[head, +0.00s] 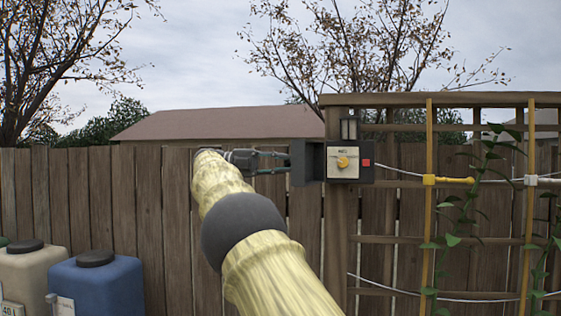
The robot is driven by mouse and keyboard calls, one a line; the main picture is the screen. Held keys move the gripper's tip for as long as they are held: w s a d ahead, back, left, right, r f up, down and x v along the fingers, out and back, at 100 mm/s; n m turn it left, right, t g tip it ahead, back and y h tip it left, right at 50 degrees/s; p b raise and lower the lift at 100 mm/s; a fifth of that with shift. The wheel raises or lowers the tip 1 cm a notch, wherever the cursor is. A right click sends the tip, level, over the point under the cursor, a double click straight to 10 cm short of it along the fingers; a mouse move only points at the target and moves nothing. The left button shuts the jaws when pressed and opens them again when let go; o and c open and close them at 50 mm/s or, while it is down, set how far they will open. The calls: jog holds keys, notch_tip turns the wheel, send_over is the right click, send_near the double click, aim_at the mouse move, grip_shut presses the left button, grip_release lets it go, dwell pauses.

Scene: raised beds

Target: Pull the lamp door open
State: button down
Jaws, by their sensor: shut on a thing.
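A small dark box (366,176) is mounted on the wooden post. Its front shows a pale face with a yellow knob and a red patch at the right. A dark door panel (307,162) stands out from the left side of the box, swung open. A small lantern-like lamp (348,128) sits above the box. My gripper (286,162) reaches in from the left and is shut at the outer left edge of the door panel. The exact grip point is too small to make out.
A wooden trellis (450,100) with yellow uprights, climbing vines and a white wire stands at the right. A plank fence (100,190) runs behind. A blue barrel (97,285) and a beige barrel (30,275) stand at the lower left.

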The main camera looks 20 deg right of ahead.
dwell(0.6)
jog(key=c, duration=1.3)
grip_release()
jog(key=shift+d, duration=0.1)
jog(key=shift+o, duration=0.2)
